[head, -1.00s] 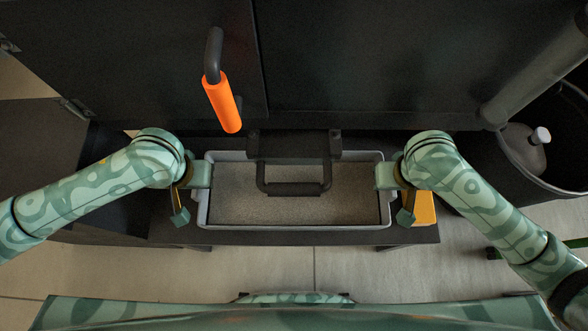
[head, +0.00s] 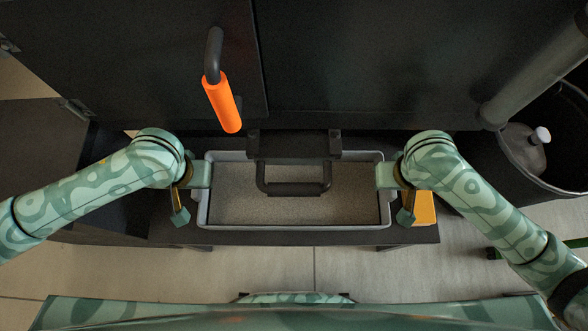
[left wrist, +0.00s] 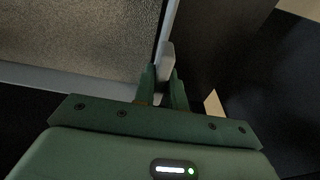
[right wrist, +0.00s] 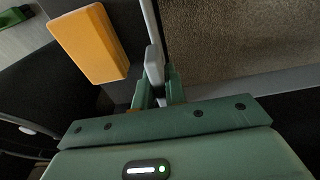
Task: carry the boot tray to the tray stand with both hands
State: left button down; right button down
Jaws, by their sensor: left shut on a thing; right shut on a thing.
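The boot tray (head: 290,226) is a shallow grey tray with a speckled brown-grey floor. In the head view it sits over a dark stand or bench (head: 270,238), up against the dark cabinet front. My left gripper (left wrist: 165,82) is shut on the tray's left end, at a pale grip on the rim. My right gripper (right wrist: 156,80) is shut on a similar pale grip at the right end. The tray looks level. A dark bracket with a bar handle (head: 293,188) overhangs its back middle and hides part of it. I cannot tell whether the tray touches the bench.
An orange-sleeved handle (head: 222,103) sticks out from the dark cabinet behind the tray. A yellow-orange block (head: 424,208) lies on the bench right of the tray; it also shows in the right wrist view (right wrist: 90,42). A black bin (head: 565,150) stands at the right.

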pick_arm(q)
jog(key=shift+w+r, duration=0.1)
jog(key=shift+r, duration=0.1)
pick_arm(e)
jog(key=shift+w+r, duration=0.1)
jog(key=shift+r, duration=0.1)
